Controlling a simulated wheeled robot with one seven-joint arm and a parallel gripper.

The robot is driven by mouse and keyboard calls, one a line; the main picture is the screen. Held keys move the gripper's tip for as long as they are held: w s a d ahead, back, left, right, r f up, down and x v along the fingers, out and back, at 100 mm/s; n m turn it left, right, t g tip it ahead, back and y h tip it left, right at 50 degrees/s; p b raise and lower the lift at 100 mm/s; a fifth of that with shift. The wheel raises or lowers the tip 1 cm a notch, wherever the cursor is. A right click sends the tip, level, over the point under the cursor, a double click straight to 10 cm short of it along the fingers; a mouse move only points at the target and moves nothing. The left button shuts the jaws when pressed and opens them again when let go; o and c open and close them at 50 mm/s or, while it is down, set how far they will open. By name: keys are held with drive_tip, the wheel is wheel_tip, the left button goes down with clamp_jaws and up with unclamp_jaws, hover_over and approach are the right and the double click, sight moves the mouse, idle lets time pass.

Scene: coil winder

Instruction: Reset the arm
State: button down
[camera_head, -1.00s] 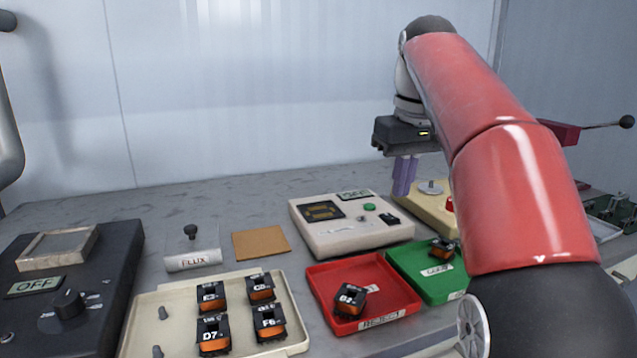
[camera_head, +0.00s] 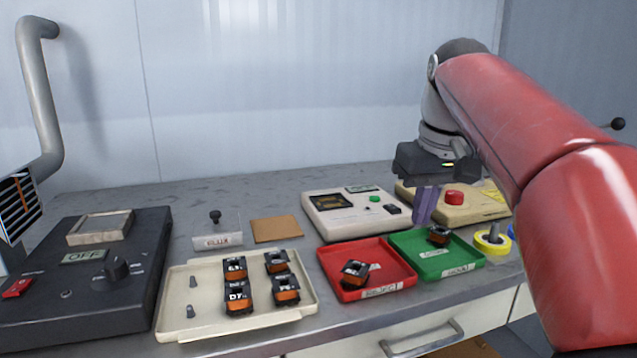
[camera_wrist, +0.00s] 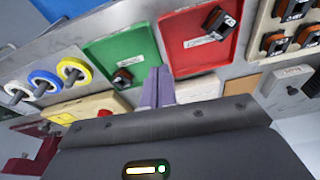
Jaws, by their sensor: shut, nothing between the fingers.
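My gripper (camera_head: 425,205) has purple fingers, pressed together and empty. In the head view it hangs point-down above the back edge of the green tray (camera_head: 468,262), at the right of the bench. In the wrist view the fingers (camera_wrist: 158,88) show side by side with nothing between them, and the green tray (camera_wrist: 98,48) lies beyond them. My red arm reaches in from the right and hides part of the bench.
The green tray and the red tray (camera_head: 335,262) each hold one coil. A cream tray (camera_head: 190,272) holds several coils. A tester (camera_head: 335,228), a cream box with a red button (camera_head: 454,197) and a black OFF unit (camera_head: 130,225) stand around. Yellow spool (camera_head: 492,243) lies right.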

drive_tip(key=s+f+m+t, duration=0.2)
drive_tip(key=s+f+t, duration=0.1)
drive_tip(key=s+f, duration=1.5)
wheel_tip(320, 180, down, 4)
drive_tip(key=shift+s+a+r+m+h, duration=0.2)
drive_tip(key=shift+s+a+m+h, duration=0.1)
drive_tip(key=shift+m, duration=0.1)
